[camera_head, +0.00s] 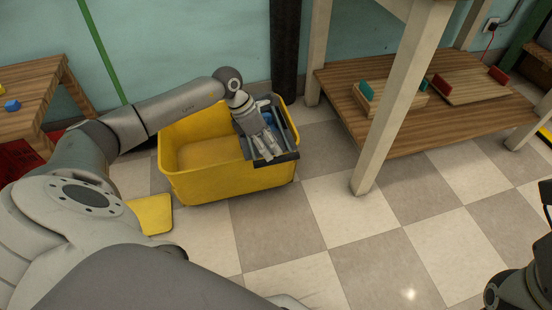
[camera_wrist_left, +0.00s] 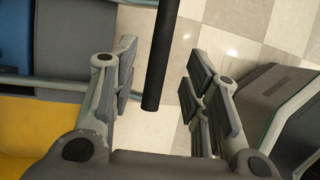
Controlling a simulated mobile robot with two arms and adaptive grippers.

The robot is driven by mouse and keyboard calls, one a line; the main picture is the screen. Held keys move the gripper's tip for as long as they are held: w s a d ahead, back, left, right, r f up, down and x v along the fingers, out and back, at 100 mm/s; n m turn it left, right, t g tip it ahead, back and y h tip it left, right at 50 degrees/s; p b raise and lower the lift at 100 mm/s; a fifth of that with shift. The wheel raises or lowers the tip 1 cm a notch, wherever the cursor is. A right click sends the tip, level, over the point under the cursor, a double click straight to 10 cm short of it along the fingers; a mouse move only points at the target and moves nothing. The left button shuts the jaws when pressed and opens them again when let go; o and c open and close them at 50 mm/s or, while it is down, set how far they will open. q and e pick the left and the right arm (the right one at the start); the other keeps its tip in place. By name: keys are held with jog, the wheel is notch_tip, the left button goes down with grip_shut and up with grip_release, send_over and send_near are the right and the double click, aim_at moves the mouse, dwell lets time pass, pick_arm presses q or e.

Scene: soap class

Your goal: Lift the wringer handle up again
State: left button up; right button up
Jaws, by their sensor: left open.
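The yellow mop bucket (camera_head: 225,186) stands on the tiled floor. The dark grey wringer (camera_head: 291,154) sits at its right end, with a blue part inside. My left gripper (camera_head: 268,150) is over the wringer, pointing down. In the left wrist view the black rod-like wringer handle (camera_wrist_left: 160,60) runs between the spread fingers, with a gap on both sides. Its end shows near the palm. In the head view I cannot make out the handle behind the gripper. Part of my right arm shows at the lower right corner; its jaws are unclear.
A wooden shelf table (camera_head: 440,108) with blocks on its lower board stands right of the bucket. A small wooden table (camera_head: 30,100) is at the left. A yellow panel (camera_head: 152,214) lies before the bucket. The floor at front right is clear.

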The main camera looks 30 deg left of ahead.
pick_arm(q)
jog(key=b+x, duration=0.1)
jog(key=x, duration=0.4)
jog(key=shift+b, duration=0.35)
jog(key=shift+r, duration=0.1)
grip_shut()
